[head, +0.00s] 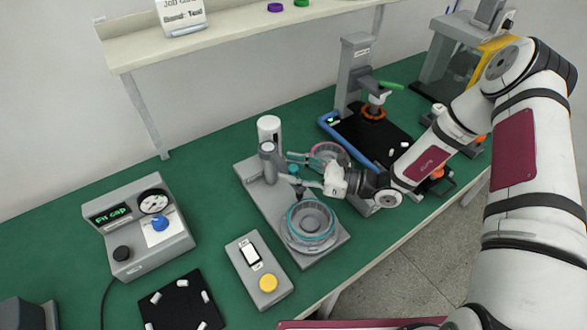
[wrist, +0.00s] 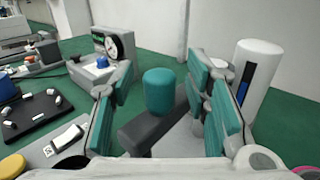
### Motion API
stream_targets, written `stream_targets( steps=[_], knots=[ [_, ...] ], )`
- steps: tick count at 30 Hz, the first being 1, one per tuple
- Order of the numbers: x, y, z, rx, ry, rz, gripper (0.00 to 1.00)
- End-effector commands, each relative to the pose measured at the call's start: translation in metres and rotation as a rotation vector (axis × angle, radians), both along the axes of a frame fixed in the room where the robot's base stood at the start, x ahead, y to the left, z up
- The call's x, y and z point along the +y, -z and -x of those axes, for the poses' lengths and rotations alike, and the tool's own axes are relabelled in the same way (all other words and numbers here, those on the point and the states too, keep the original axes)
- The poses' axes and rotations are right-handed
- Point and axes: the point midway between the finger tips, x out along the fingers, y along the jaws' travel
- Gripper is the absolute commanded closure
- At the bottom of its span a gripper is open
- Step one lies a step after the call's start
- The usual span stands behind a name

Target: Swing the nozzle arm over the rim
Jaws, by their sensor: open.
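The nozzle arm is a grey bar (wrist: 150,130) with a teal knob (wrist: 160,92) standing up from it. In the head view the knob (head: 293,169) sits just right of the station's grey post (head: 268,165). The round hub with a teal rim (head: 311,222) sits on the same grey base, in front of the arm. My gripper (head: 300,170) is open at the nozzle arm, and in the wrist view its teal-padded fingers stand on either side of the knob with gaps visible. The nozzle tip is partly hidden by my gripper.
A white cylinder (head: 269,128) tops the station and stands close to my right finger in the wrist view (wrist: 262,75). A gauge box (head: 139,230) and a switch box with a yellow button (head: 259,270) stand left. A press (head: 355,80) stands behind right.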

Motion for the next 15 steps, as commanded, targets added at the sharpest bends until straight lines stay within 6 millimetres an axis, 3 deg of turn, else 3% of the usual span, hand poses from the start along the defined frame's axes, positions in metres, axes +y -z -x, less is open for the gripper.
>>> stream_targets(
  steps=[5,15],
  knots=[
    [-0.019,0.000,0.004,-0.001,0.004,0.001,0.57],
    [-0.084,0.000,0.023,0.000,0.003,0.001,0.57]
  ],
)
